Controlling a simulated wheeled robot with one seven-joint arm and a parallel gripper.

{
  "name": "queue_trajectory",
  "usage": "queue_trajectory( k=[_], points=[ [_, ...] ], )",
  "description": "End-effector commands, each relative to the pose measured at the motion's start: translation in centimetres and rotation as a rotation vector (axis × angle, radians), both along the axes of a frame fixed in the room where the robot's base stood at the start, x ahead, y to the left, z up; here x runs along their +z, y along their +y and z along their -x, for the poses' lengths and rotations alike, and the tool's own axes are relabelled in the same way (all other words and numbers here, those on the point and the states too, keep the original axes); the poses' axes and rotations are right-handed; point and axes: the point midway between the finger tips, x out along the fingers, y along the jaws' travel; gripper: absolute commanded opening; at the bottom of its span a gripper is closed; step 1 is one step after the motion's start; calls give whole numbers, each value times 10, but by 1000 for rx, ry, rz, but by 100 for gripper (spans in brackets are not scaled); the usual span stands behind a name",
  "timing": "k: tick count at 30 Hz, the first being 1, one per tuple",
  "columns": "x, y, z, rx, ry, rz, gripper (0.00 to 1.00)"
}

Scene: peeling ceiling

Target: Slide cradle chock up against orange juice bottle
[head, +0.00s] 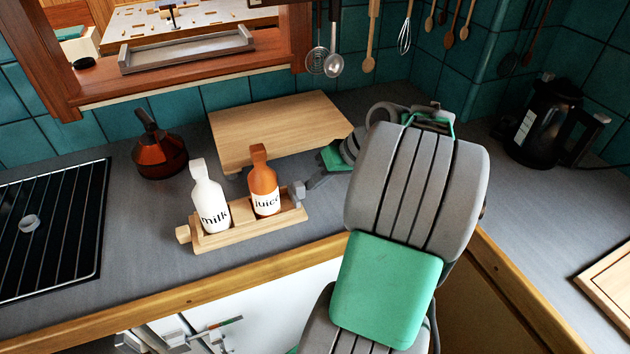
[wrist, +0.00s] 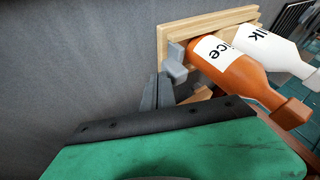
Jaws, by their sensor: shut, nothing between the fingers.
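A wooden cradle (head: 240,233) stands on the grey counter, also in the wrist view (wrist: 163,40). The orange juice bottle (head: 264,191) stands upright in it, right of the white milk bottle (head: 210,203). In the wrist view the juice bottle (wrist: 235,72) is nearer to me than the milk bottle (wrist: 278,50). A small grey block, which looks like the cradle chock (head: 298,190), sits at the cradle's right end; it also shows in the wrist view (wrist: 174,66). My gripper (head: 308,184) is shut and empty beside the chock's outer side; its fingers (wrist: 160,92) show dark grey. Contact cannot be told.
A wooden board (head: 275,128) lies behind the cradle. A brown kettle (head: 159,148) and a black hob (head: 50,230) are to the left. A black electric kettle (head: 545,122) stands at the right. The counter's front edge runs close before the cradle.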

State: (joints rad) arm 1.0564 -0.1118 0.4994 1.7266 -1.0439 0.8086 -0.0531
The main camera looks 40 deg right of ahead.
Motion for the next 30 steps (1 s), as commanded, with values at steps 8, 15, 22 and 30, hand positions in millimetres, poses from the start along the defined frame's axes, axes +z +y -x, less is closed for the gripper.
queue_trajectory(
  k=[8,15,22,30],
  points=[
    [0,2,0,-1,0,0,0],
    [0,20,-5,2,0,1,0],
    [0,26,-6,0,0,0,0],
    [2,17,-5,1,2,-2,0]
  ],
)
